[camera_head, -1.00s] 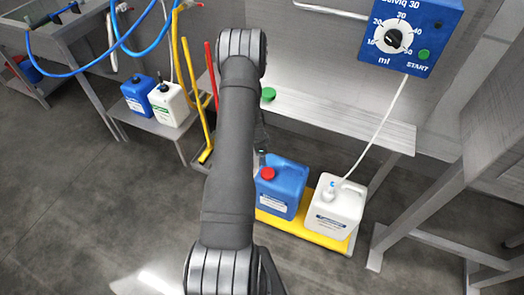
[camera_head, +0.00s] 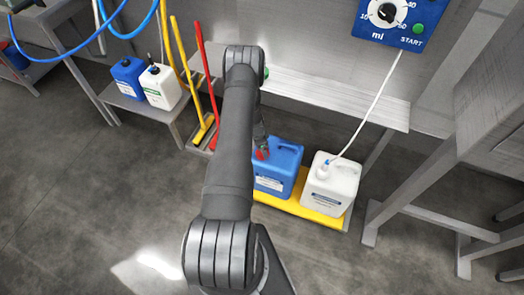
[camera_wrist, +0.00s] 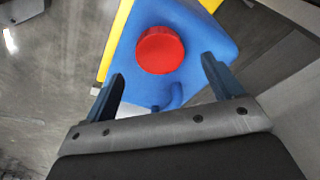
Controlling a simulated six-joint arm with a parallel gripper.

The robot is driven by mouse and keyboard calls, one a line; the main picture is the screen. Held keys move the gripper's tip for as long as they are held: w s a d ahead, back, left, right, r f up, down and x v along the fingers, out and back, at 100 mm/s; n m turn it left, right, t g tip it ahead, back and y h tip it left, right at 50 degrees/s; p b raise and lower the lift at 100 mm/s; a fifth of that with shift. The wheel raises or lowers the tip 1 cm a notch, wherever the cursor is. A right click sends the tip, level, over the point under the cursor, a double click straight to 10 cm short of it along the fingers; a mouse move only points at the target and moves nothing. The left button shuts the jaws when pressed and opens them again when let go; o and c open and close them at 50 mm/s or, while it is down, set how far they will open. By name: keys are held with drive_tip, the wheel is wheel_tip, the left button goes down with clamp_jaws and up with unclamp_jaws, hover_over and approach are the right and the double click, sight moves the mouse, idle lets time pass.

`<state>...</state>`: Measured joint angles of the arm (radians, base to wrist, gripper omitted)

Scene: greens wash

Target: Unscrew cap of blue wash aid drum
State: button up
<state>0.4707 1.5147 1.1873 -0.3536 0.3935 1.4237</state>
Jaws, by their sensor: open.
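The blue drum (camera_head: 278,171) stands upright on the yellow tray (camera_head: 318,215), partly hidden by my arm in the head view. Its red cap (camera_head: 261,154) is on its top. In the wrist view the red cap (camera_wrist: 160,50) sits on the blue drum (camera_wrist: 195,72), just beyond and between my open fingers. My gripper (camera_wrist: 160,82) is open and empty, close above the drum's top, with the cap apart from both fingers. In the head view the gripper's fingers are mostly hidden behind my arm and small.
A white drum (camera_head: 331,187) with a hose stands right of the blue one on the tray. A shelf (camera_head: 330,96) runs behind, with a blue dosing box (camera_head: 396,22) above. Another blue drum (camera_head: 131,78) and a white drum (camera_head: 160,88) stand on a low stand at left.

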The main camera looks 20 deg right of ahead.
drive_tip(key=shift+d+f, duration=0.15)
drive_tip(key=shift+f, duration=0.9)
drive_tip(key=shift+d+f, duration=0.15)
drive_tip(key=shift+f, duration=0.9)
drive_tip(key=c, duration=1.1)
drive_tip(key=shift+o, duration=0.2)
